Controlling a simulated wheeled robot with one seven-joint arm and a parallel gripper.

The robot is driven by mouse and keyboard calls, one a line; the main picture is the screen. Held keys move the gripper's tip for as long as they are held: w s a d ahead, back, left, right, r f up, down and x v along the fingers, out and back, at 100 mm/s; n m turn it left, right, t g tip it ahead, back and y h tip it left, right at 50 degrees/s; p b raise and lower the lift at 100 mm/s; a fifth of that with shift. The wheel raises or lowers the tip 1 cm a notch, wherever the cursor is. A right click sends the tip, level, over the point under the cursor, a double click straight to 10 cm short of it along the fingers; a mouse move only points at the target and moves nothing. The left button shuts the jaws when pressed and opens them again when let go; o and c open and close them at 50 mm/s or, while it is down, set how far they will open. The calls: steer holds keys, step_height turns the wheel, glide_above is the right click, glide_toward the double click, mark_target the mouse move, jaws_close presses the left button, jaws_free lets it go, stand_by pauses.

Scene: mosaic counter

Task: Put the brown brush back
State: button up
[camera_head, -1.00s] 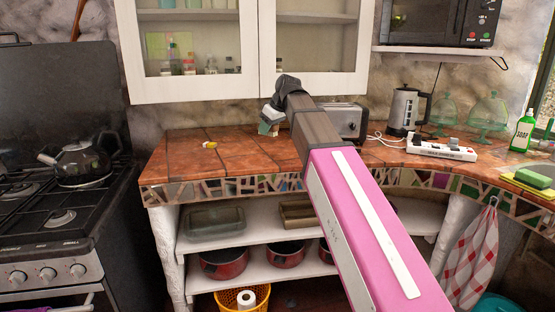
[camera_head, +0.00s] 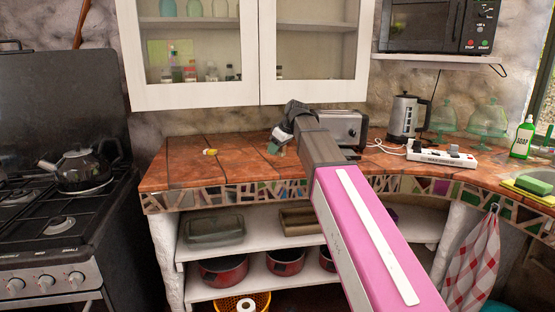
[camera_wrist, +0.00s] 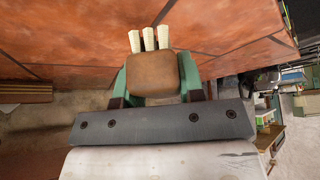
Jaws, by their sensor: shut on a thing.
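My gripper (camera_wrist: 152,85) is shut on the brown brush (camera_wrist: 153,74) in the wrist view. The brush shows as a rounded brown block between the green fingers, with three pale strips sticking out past its far side. In the wrist view the orange tiled counter lies just beyond the strips; I cannot tell whether they touch it. In the head view my gripper (camera_head: 277,146) is over the back part of the counter, left of the toaster, partly hidden by my dark wrist. The brush cannot be made out there.
The tiled counter (camera_head: 185,175) has clear room on its left, with a small yellow item (camera_head: 210,152) there. A toaster (camera_head: 343,128), kettle (camera_head: 406,118) and power strip (camera_head: 442,157) stand to the right. A glass-fronted cabinet (camera_head: 195,97) hangs above. A stove (camera_head: 60,225) is at left.

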mark_target(278, 165)
steer(key=shift+w+d+f, duration=0.3)
steer(key=shift+f, duration=1.95)
steer(key=shift+f, duration=0.15)
steer(key=o, duration=0.9)
steer(key=v, duration=1.2)
steer(key=shift+r, duration=0.2)
